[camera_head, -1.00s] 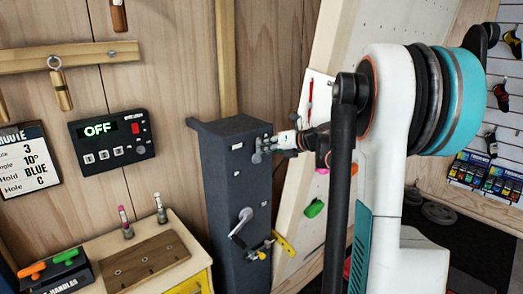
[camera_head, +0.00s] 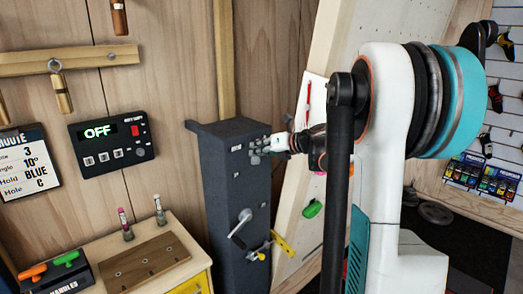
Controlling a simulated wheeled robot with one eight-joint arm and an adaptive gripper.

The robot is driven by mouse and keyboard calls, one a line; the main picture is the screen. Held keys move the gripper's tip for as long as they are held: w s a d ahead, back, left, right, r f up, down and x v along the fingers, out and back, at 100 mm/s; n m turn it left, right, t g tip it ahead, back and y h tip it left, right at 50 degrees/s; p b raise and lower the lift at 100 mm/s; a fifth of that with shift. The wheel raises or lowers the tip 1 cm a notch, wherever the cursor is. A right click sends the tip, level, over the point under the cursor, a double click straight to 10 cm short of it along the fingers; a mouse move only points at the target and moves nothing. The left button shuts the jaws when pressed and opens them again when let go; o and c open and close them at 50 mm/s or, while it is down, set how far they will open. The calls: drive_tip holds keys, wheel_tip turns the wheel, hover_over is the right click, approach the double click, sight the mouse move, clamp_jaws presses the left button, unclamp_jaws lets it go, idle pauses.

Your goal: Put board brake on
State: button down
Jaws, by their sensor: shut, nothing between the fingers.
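A dark grey column (camera_head: 222,180) stands upright in front of the wooden wall, beside the leaning climbing board (camera_head: 340,60). On its front face are a silver crank handle (camera_head: 240,229) and a small lever with a yellow part (camera_head: 260,250). A yellow piece (camera_head: 284,243) sticks out at its right side. Small labels are too small to read, so I cannot tell which part is the brake. My gripper (camera_head: 259,149) is shut and empty at the column's upper front, above the crank. I cannot tell whether it touches the column. Its fingers hide part of that face.
A control box (camera_head: 111,142) on the wall reads OFF. A route sign (camera_head: 26,164) hangs left of it. A bench (camera_head: 185,262) with a wooden plate (camera_head: 142,268) and a handle tray (camera_head: 62,272) stands lower left. Weight plates (camera_head: 435,212) lie on the floor at right.

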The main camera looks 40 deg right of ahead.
drive_tip(key=s+d, duration=0.4)
drive_tip(key=s, duration=0.5)
drive_tip(key=shift+f, duration=0.3)
